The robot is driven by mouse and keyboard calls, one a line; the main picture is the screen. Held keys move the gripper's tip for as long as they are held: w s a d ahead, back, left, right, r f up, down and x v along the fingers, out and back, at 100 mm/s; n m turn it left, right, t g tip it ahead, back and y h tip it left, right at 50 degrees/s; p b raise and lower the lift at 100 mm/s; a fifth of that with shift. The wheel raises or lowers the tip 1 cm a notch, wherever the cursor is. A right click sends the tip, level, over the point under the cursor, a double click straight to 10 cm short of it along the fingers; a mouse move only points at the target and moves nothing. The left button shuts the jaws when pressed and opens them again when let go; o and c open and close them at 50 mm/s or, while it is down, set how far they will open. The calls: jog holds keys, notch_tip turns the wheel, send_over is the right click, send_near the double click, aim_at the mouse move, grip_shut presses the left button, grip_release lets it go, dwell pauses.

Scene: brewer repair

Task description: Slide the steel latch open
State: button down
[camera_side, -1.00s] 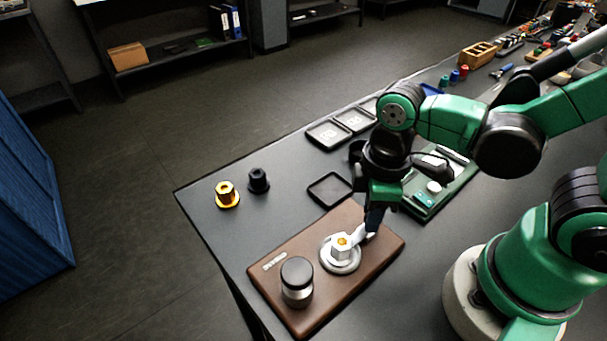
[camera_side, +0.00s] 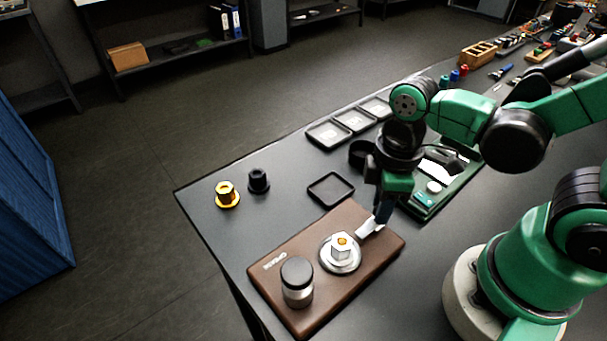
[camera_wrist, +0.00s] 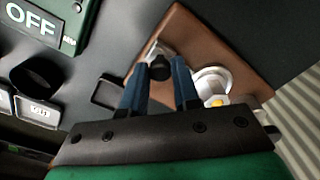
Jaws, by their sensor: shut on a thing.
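The steel latch (camera_side: 368,228) is a flat bright piece near the right end of the brown base plate (camera_side: 297,243). My gripper (camera_side: 379,217) points down at the latch's outer end. In the wrist view the blue fingers of my gripper (camera_wrist: 160,80) stand on either side of the latch's black knob (camera_wrist: 160,72) and are shut on it. Some steel of the latch (camera_wrist: 163,49) shows beyond the knob. A white hexagonal fitting with a gold centre (camera_side: 342,245) stands on a round steel disc to the left of the latch, with a small gap between them.
A black-topped steel cylinder (camera_side: 297,282) stands on the plate's front left. A gold flanged part (camera_side: 227,194), a black one (camera_side: 258,181) and an empty black tray (camera_side: 330,189) lie behind. A green unit (camera_side: 443,190) is close on the right.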

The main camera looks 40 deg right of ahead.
jog(key=c, duration=0.7)
grip_release()
jog(key=shift+d, duration=0.2)
jog(key=shift+o, duration=0.2)
jog(key=shift+r, duration=0.1)
jog(key=shift+r, duration=2.7)
